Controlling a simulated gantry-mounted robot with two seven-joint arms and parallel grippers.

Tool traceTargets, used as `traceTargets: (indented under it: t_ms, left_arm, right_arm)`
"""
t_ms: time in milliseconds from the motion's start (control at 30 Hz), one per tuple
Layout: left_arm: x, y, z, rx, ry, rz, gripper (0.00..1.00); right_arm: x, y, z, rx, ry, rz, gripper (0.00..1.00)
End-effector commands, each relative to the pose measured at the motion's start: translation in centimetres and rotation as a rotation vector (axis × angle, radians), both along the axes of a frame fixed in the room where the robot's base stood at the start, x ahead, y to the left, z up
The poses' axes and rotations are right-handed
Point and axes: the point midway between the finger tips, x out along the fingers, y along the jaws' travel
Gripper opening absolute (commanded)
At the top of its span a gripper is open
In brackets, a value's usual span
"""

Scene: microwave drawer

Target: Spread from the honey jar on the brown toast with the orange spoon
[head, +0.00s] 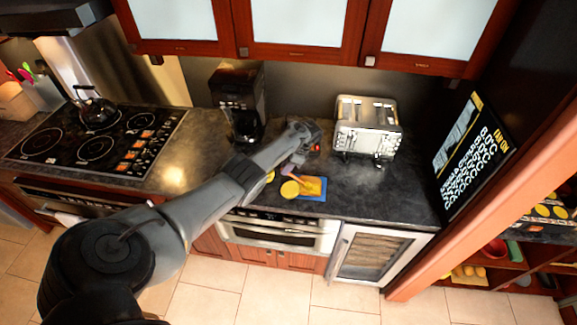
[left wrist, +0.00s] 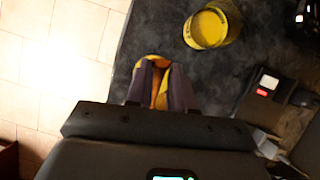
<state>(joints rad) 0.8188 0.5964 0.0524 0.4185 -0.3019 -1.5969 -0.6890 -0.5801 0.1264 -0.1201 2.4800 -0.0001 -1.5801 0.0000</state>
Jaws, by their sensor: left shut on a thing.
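My left gripper (head: 289,170) is over the dark counter, behind the yellow things and the blue board. In the left wrist view its fingers (left wrist: 161,85) are shut on a narrow orange piece, which looks like the orange spoon (left wrist: 157,92); its shape is mostly hidden. A yellow rim shows just beyond the fingertips. A round yellow thing (head: 290,189) stands at the board's left edge, and a smaller yellow one (head: 270,176) is partly behind my arm. A round yellow jar (left wrist: 207,29) stands apart from the fingers. Orange-brown toast (head: 311,186) lies on the blue board (head: 324,196). My right gripper is not in view.
A toaster (head: 368,127) stands behind and right of the board. A coffee maker (head: 237,97) is at the back left, with a stove (head: 97,133) and kettle further left. The counter's front edge is close to the board. Counter right of the board is clear.

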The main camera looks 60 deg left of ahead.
Motion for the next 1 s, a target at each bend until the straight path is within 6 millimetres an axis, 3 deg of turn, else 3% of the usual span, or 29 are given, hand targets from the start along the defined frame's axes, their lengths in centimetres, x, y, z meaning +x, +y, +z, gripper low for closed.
traceTargets:
  t_ms: [367, 1000]
  left_arm:
    - [-0.2, 0.1, 0.0, 0.000, 0.000, 0.001, 0.00]
    - [-2.3, 1.7, -0.2, 0.000, 0.001, 0.000, 0.00]
  right_arm:
    - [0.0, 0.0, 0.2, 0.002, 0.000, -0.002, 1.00]
    - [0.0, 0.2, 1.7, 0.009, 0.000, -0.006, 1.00]
